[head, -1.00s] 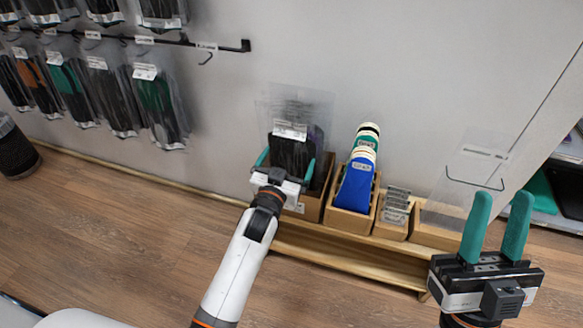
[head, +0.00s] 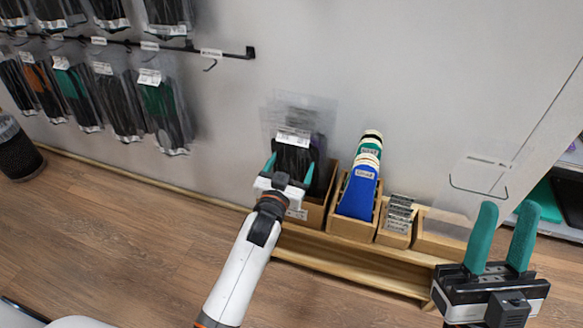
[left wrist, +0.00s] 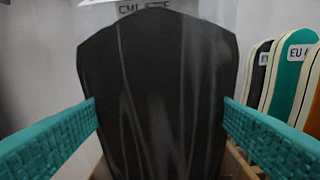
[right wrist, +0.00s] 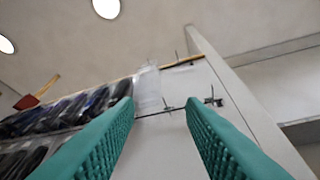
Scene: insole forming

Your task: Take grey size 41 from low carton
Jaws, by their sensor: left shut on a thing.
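A dark grey insole pack in a clear bag (head: 292,156) stands upright at the carton in the low row by the wall. My left gripper (head: 290,172) is shut on it, with its teal fingers on the pack's two sides. The left wrist view shows the dark pack (left wrist: 160,95) filling the middle between the fingers; its label is cut off at the top and I cannot read the size. The low carton (head: 314,210) is partly hidden behind the gripper. My right gripper (head: 503,240) is open and empty at the right, fingers pointing up.
Blue and green insoles (head: 358,186) stand in a wooden bin right of the carton. A small bin of grey pieces (head: 398,212) follows. A low wooden bench (head: 350,266) carries them. Packs hang on a wall rail (head: 130,42) at the left. An empty hook (head: 478,188) is near my right gripper.

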